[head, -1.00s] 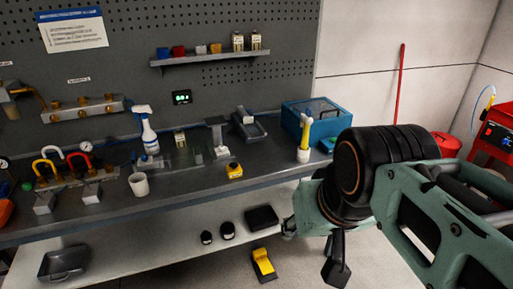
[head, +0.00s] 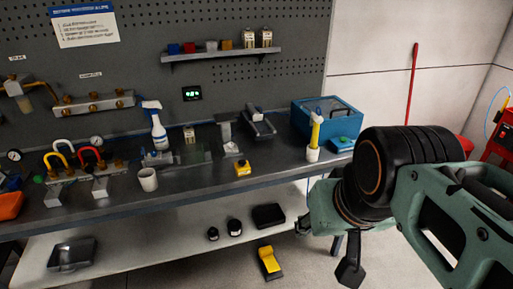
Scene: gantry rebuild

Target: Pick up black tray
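A black, shallow, box-shaped tray (head: 268,215) lies on the white lower shelf, below the middle of the workbench. A dark grey tray with raised walls (head: 72,256) sits at the far left of the same shelf. My gripper (head: 327,251) hangs at the lower right, in front of the bench edge and to the right of the black tray. Its two dark finger ends show apart, so it looks open, and nothing shows between them. It does not touch either tray. My arm hides part of the floor and wall at the right.
Two small black jars (head: 234,227) stand left of the black tray. A yellow and black pedal (head: 269,261) is on the floor in front. The workbench (head: 200,190) overhangs the shelf and carries a mug, spray bottle and blue box (head: 328,117). The shelf's left middle is clear.

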